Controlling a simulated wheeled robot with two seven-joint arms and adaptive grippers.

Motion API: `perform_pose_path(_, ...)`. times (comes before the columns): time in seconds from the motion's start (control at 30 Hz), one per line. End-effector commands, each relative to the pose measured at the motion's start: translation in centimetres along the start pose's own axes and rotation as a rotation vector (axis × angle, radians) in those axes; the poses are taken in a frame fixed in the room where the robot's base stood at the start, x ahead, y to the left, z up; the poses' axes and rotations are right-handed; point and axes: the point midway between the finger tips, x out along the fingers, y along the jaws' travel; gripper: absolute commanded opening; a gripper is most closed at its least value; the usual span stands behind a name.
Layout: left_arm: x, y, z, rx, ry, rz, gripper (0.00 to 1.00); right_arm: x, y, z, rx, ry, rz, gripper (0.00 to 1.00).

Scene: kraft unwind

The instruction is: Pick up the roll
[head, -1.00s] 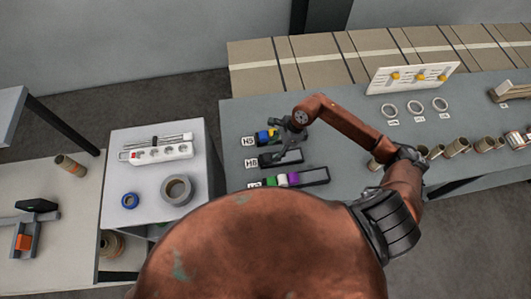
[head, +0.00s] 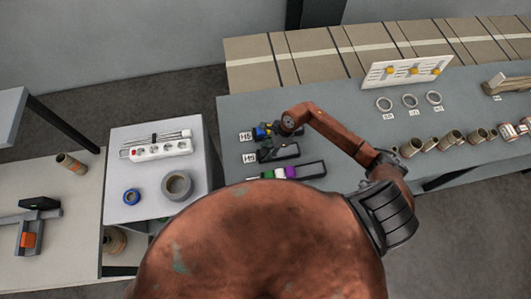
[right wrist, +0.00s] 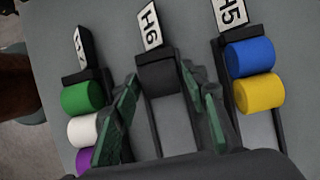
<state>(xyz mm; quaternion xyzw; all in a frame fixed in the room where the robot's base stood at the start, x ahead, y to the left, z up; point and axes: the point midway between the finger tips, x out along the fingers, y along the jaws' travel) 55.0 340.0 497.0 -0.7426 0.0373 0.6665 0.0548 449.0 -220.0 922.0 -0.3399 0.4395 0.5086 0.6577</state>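The task does not say which roll. My right gripper (right wrist: 158,74) is open in the right wrist view, its green fingers on either side of the H6 holder. A dark rounded piece (right wrist: 158,78), which looks like a black roll, sits in that holder between the fingertips; I cannot tell whether they touch it. The H5 holder carries a blue roll (right wrist: 249,56) and a yellow roll (right wrist: 259,92). The third holder carries a green roll (right wrist: 82,97), a white roll (right wrist: 84,131) and a purple roll (right wrist: 98,159). In the head view my right gripper (head: 268,147) partly hides the holders. My left gripper is not in view.
Cardboard tubes (head: 451,138) and white rings (head: 409,101) occupy the grey table's right part. My brown arm hides the lower middle.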

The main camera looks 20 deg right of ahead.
Motion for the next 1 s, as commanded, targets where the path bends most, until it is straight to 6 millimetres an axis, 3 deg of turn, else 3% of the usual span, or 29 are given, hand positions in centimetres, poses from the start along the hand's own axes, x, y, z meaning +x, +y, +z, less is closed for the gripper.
perform_pose_path(0.17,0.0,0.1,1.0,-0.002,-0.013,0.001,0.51,0.0,0.0,0.0,0.0,0.0,0.0,0.27)
perform_pose_path(0.4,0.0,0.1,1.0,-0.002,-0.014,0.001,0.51,0.0,0.0,0.0,0.0,0.0,0.0,0.1)
perform_pose_path(0.77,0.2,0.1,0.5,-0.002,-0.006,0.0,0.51,-0.3,-0.1,0.1,-0.001,0.001,-0.002,0.09)
perform_pose_path(1.0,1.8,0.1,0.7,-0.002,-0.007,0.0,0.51,-2.8,-0.1,1.1,-0.006,0.002,-0.004,0.09)
